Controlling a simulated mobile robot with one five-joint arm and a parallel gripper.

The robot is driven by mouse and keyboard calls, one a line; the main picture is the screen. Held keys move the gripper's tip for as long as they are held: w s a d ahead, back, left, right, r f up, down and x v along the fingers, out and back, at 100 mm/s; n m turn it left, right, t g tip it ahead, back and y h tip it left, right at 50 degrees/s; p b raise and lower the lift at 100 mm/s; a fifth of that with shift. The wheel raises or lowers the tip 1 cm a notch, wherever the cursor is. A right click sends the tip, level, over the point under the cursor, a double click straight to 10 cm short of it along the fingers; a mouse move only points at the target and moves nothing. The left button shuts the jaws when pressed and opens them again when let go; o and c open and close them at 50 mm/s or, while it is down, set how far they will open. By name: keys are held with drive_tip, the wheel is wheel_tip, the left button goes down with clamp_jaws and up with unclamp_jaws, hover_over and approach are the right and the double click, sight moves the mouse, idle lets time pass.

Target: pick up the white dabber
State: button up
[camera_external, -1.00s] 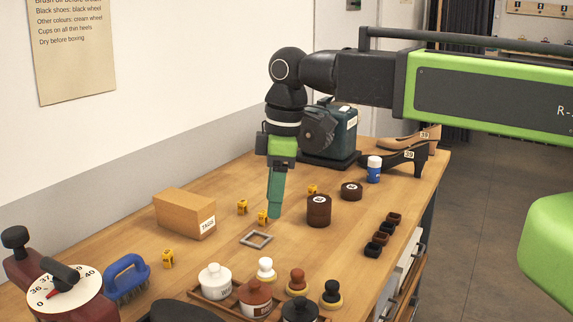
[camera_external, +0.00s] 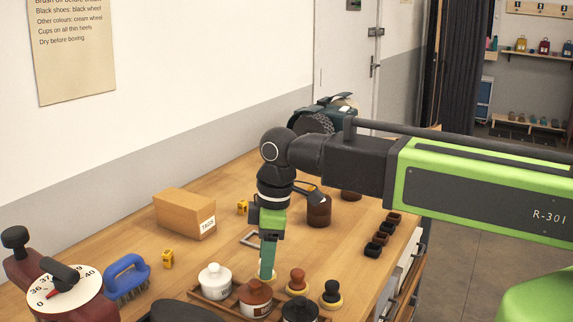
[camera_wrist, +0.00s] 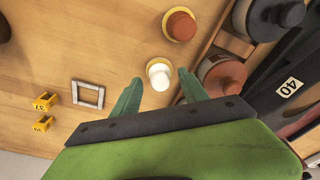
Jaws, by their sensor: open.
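The white dabber (camera_wrist: 159,75) stands upright on the wooden table, its round white top between and just beyond my two fingertips in the wrist view. My gripper (camera_wrist: 158,92) is open and empty, with the green fingers spread to either side of the dabber. In the external view my gripper (camera_external: 267,278) points down over the spot of the white dabber and hides nearly all of it. I cannot tell the exact height of the fingertips over the table.
A brown dabber (camera_external: 297,282) and a black dabber (camera_external: 331,293) stand to the right. A tray with a white pot (camera_external: 215,281), a brown pot (camera_external: 255,298) and a black pot (camera_external: 299,309) lies close in front. A grey square frame (camera_wrist: 88,94) lies flat nearby.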

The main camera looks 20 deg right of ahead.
wheel_tip(320, 180, down, 2)
drive_tip(key=shift+a+f+b, duration=0.15)
drive_tip(key=shift+f+b, duration=0.05)
drive_tip(key=shift+b, duration=0.3)
drive_tip(key=shift+r, duration=0.2)
drive_tip(key=c, duration=1.1)
